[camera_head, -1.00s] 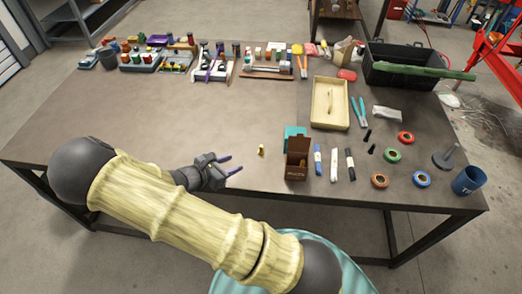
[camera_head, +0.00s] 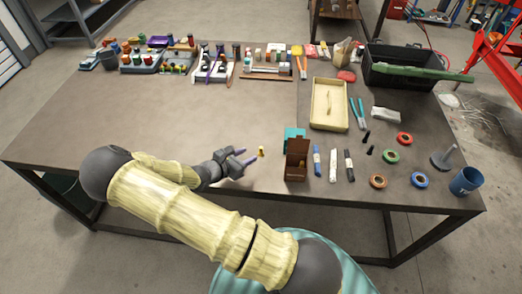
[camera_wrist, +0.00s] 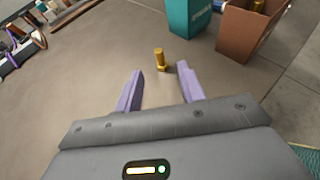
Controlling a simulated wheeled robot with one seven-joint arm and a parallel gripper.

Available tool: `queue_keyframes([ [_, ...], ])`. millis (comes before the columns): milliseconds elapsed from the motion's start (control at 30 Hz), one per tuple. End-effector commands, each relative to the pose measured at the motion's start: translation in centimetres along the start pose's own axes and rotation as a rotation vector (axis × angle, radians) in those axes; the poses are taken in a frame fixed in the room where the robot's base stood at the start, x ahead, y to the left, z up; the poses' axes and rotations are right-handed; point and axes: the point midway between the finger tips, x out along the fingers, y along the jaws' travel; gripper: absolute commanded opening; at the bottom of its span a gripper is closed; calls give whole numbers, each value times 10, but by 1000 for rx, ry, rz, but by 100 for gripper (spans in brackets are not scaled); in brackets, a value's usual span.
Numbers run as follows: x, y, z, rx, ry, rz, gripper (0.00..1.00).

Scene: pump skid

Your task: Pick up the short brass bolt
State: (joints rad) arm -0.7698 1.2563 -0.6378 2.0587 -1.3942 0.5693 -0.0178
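The short brass bolt (camera_head: 261,151) stands upright on the table, left of a brown box. In the wrist view the bolt (camera_wrist: 159,58) stands just beyond the fingertips, near the middle of the gap. My gripper (camera_head: 245,157) is open, low over the table, with its two purple fingers pointing toward the bolt. In the wrist view my gripper (camera_wrist: 159,69) shows its fingers spread apart with nothing between them but table.
The brown box (camera_head: 297,160) and a teal box (camera_head: 294,134) stand close right of the bolt. Markers (camera_head: 333,165) and tape rolls (camera_head: 379,181) lie farther right. A wooden tray (camera_head: 316,104) lies behind. The table's left middle is clear.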

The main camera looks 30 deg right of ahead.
Motion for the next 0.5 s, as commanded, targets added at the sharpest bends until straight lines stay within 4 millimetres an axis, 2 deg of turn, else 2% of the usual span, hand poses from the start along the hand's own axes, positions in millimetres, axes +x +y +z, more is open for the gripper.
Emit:
queue_keyframes([
  [100,22,-1,2,-2,-2,-3,39],
  [200,34,0,1,-2,0,-1,39],
  [500,40,0,0,1,1,0,39],
])
